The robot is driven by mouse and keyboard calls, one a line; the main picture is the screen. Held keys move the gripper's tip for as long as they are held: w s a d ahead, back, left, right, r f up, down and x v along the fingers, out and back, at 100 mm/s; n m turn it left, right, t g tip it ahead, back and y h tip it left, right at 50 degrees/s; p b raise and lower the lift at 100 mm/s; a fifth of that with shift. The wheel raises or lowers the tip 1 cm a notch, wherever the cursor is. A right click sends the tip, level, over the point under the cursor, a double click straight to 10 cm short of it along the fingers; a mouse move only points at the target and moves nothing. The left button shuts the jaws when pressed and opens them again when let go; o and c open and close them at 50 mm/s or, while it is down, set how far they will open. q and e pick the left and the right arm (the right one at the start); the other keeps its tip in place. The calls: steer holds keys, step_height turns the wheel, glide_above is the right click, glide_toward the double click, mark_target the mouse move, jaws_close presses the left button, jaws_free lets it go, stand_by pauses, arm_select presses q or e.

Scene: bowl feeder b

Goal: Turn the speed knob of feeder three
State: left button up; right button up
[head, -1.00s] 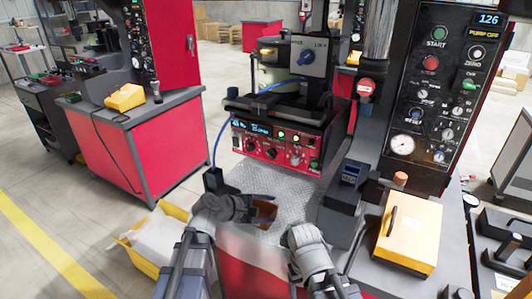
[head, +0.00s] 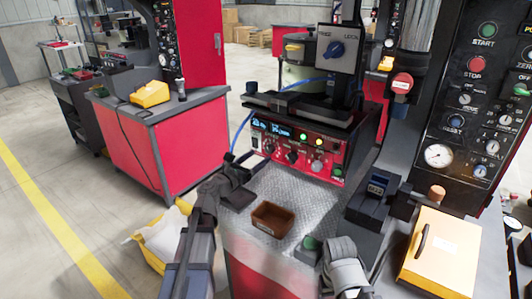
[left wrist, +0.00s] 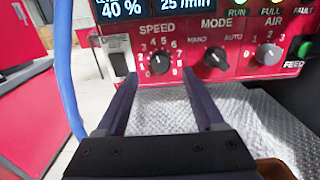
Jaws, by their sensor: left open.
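The feeder's red control panel (head: 300,148) faces me below the bowl unit. Its SPEED knob (left wrist: 160,63) is black, ringed by numbers, and sits left of the MODE knob (left wrist: 215,56) in the left wrist view. In the head view the speed knob (head: 268,148) is small. My left gripper (head: 245,164) is open in front of the panel's left end. In the left wrist view its two fingers (left wrist: 160,78) stand left and right of the speed knob, tips just below it; contact cannot be told. My right gripper (head: 328,248) is low at the front; its jaws are unclear.
A brown tray (head: 272,219) lies on the metal plate (head: 305,195) under the panel. A blue hose (left wrist: 66,70) runs close left of my left gripper. A dark box (head: 369,204) and a yellow case (head: 440,247) stand at the right.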

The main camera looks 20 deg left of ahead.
mark_target(268, 150)
arm_select(q)
steer(key=x, duration=0.5)
steer(key=shift+w, duration=0.15)
steer(key=shift+c, duration=0.3)
jaws_close()
